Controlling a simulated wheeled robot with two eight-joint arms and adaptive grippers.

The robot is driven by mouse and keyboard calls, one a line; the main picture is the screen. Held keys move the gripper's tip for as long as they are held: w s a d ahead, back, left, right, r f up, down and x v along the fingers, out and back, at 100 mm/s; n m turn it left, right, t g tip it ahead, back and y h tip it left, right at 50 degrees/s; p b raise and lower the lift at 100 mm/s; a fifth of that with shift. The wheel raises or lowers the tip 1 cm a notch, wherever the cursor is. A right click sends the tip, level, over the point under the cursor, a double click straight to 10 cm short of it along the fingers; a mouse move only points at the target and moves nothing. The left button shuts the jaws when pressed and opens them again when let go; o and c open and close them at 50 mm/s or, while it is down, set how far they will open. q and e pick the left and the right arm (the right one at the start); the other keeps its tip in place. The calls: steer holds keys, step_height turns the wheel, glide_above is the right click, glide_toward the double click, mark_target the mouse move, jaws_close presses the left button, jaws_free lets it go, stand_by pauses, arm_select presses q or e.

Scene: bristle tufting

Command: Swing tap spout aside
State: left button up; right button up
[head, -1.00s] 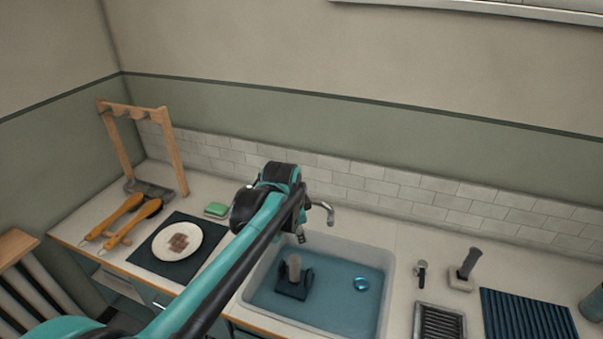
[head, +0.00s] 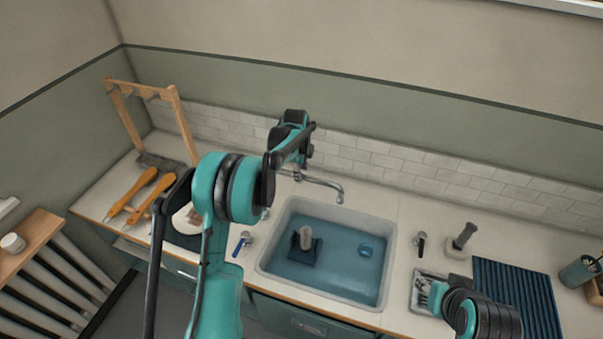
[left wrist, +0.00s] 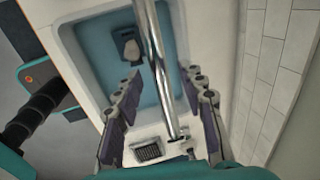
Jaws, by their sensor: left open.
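In the left wrist view the spout (left wrist: 155,50) runs as a long tube between the two fingers of my left gripper (left wrist: 164,78). The fingers are open, one on each side, with visible gaps to the tube. In the head view my own left arm hides most of this gripper and the spout's base.
The sink holds blue water and a dark block with a grey peg (head: 305,240). A blue-handled tool (head: 241,243) lies left of the sink. A brush-like tool (head: 464,236) and a dark ribbed mat (head: 515,295) lie to the right. The tiled wall is close behind the tap.

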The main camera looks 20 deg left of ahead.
arm_select(q)
steer(key=shift+w+f, duration=0.15)
steer(key=shift+f, duration=0.65)
jaws_close()
steer(key=shift+w, duration=0.1)
